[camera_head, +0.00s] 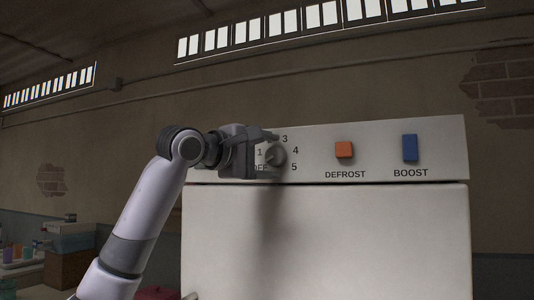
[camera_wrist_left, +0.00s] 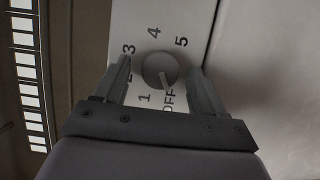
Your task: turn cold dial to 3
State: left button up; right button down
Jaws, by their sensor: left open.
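The round grey cold dial (camera_head: 276,156) sits on the white front panel of the appliance, ringed by numbers. In the left wrist view the dial (camera_wrist_left: 157,68) lies between my fingers, and its pale pointer line points towards OFF. The 3, 4, 5 and 1 are readable there, while the 2 is partly hidden by a finger. My left gripper (camera_head: 272,153) is open in front of the dial, and it also shows in the left wrist view (camera_wrist_left: 160,72). I cannot tell whether either finger touches the dial. My right gripper is out of view.
The white panel (camera_head: 380,136) also carries an orange DEFROST button (camera_head: 344,149) and a blue BOOST button (camera_head: 410,148), to the right of the dial. The appliance's large white front (camera_head: 370,240) is below. Boxes (camera_head: 69,240) stand at the lower left.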

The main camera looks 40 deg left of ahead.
pick_arm(q)
jog(key=c, duration=1)
jog(key=shift+c, duration=0.2)
